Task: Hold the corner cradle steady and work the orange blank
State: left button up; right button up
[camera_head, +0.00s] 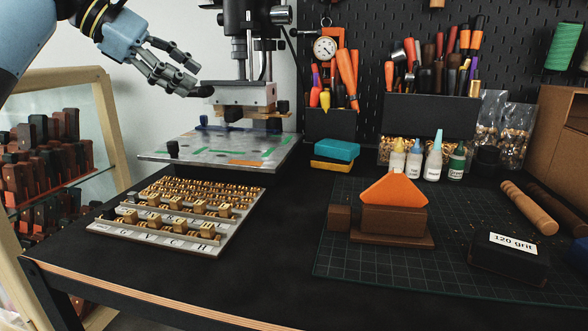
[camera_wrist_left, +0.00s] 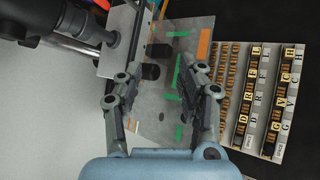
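The orange blank (camera_head: 394,190) is a triangular piece standing point-up in the brown corner cradle (camera_head: 393,221). The cradle is a blocky piece on a flat brown base, on the dark gridded mat at right of centre. My left gripper (camera_head: 193,79) is at the upper left in the head view, beside the press head and well away from the cradle. In the left wrist view its fingers (camera_wrist_left: 160,68) are spread apart with nothing between them. The blank's lower edge is hidden inside the cradle. My right gripper is not in view.
The stamping press (camera_head: 245,95) stands behind a tray of brass letter type (camera_head: 180,210). A black 120 grit block (camera_head: 510,257) and wooden dowels (camera_head: 528,207) lie right of the cradle. Small bottles (camera_head: 414,160) stand behind it. The dark table front is clear.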

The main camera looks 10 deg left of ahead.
pick_arm(q)
jog(key=s+d+f+g+h, duration=0.1)
jog(key=d+f+g, duration=0.1)
jog(key=d+f, duration=0.4)
jog(key=s+d+f+g, duration=0.2)
jog(key=d+f, duration=0.2)
jog(key=d, duration=0.4)
jog(key=n+g, duration=0.1)
jog(key=g, duration=0.1)
send_near(333, 207)
jog(key=shift+x, duration=4.95)
jog(key=shift+r, duration=0.1)
grip_shut()
jog(key=shift+s, duration=0.1)
jog(key=shift+o, duration=0.9)
grip_release()
